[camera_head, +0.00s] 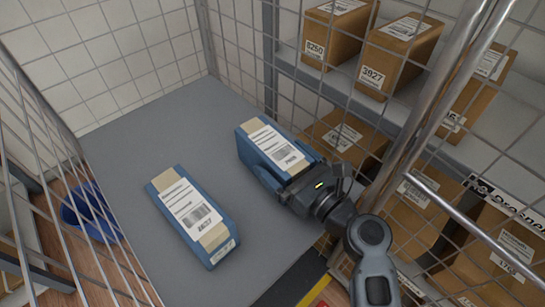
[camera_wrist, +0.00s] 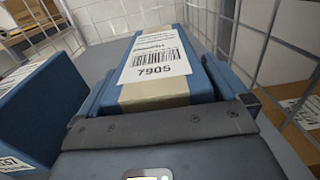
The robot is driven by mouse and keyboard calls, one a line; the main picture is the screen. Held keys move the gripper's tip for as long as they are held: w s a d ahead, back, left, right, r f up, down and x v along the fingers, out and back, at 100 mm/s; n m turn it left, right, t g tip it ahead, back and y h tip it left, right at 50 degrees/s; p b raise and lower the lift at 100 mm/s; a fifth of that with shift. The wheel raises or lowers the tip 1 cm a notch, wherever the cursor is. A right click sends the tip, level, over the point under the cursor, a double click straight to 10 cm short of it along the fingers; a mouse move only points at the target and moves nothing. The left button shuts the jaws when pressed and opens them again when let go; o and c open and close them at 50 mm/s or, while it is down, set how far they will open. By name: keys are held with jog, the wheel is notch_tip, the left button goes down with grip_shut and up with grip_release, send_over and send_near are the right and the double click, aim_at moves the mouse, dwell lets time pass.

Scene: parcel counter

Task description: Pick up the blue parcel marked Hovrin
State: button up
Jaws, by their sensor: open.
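Two blue parcels with tan tape and white labels lie on a grey surface in the head view. The right parcel (camera_head: 262,140) is near the mesh on the right; its label reads 7905 in the wrist view (camera_wrist: 157,72). The left parcel (camera_head: 193,217) lies nearer the front, and part of it shows at the left of the wrist view (camera_wrist: 42,105). The names on both labels are too small to read surely. My gripper (camera_head: 290,172) is open, with its fingers on either side of the right parcel's near end. I cannot tell whether they touch it.
Wire mesh (camera_head: 225,45) stands around the grey surface (camera_head: 130,150). Beyond the right mesh, shelves hold several brown boxes (camera_head: 400,50). A blue bowl-like object (camera_head: 90,212) is on the floor at left, outside the mesh. A black and yellow edge (camera_head: 300,280) lies at the front.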

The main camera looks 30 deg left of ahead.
jog(key=shift+c, duration=0.4)
jog(key=c, duration=1.2)
jog(key=shift+r, duration=0.1)
